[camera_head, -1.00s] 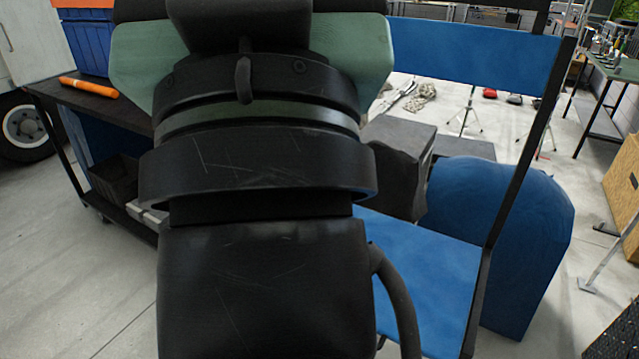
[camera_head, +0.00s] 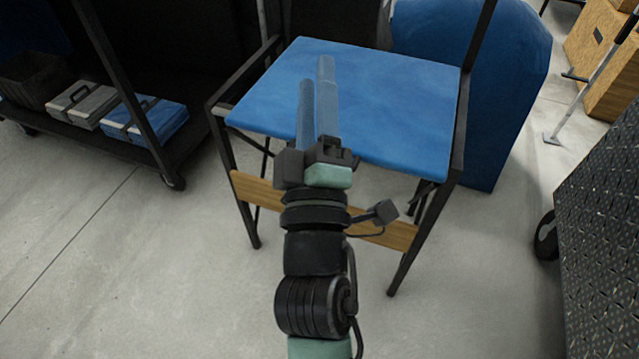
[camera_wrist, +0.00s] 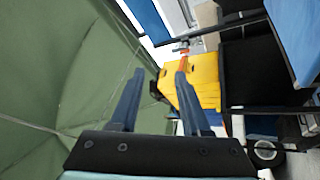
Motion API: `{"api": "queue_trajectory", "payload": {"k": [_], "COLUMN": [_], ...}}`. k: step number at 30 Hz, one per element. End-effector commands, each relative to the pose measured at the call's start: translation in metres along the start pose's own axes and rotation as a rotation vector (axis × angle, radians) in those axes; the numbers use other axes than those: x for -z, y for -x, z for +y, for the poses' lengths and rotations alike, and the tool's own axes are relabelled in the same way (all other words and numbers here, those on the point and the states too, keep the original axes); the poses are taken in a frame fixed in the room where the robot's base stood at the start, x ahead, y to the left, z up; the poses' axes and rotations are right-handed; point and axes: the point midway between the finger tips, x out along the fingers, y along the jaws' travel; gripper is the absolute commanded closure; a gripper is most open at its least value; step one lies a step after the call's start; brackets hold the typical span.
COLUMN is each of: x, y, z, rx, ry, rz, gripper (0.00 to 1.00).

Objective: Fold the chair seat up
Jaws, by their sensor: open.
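The chair's flat blue seat (camera_head: 400,90) lies folded down, roughly level, in a black frame with a wooden crossbar (camera_head: 255,190) below its front. My gripper (camera_head: 316,70) comes from the front, with two long blue-grey fingers apart and empty. In the head view the fingers overlap the left-middle part of the seat. Their height above it is hard to judge, and no contact is clear. The wrist view shows the open fingers (camera_wrist: 159,75) with nothing between them. A blue panel shows at its upper right (camera_wrist: 295,35); I cannot tell whether it is the seat.
A dark cart with a black bin (camera_head: 30,80) and grey and blue cases (camera_head: 150,118) stands left. A blue rounded object (camera_head: 510,80) is behind the chair at right. A dark textured panel (camera_head: 605,230) stands at right. Floor (camera_head: 100,250) is clear at front left.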

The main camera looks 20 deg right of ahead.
Motion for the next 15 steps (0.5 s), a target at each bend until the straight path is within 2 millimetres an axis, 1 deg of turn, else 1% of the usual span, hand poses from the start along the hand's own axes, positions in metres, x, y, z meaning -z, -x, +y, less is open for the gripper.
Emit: {"api": "queue_trajectory", "payload": {"k": [1,2,3,6,9,10,12,15], "x": [-0.028,-0.038,-0.051,-0.079,-0.098,-0.103,-0.110,-0.114], "y": [0.023,0.032,0.044,0.073,0.097,0.103,0.113,0.120], "z": [-0.046,-0.063,-0.084,-0.131,-0.166,-0.175,-0.188,-0.197], "rx": [0.033,0.050,0.072,0.125,0.170,0.182,0.200,0.215], "ry": [0.079,0.127,0.188,0.326,0.432,0.455,0.499,0.535], "rz": [-0.016,-0.022,-0.026,-0.027,-0.022,-0.019,-0.013,-0.008], "gripper": [0.53,0.53,0.53,0.53,0.53,0.53,0.53,0.53]}}
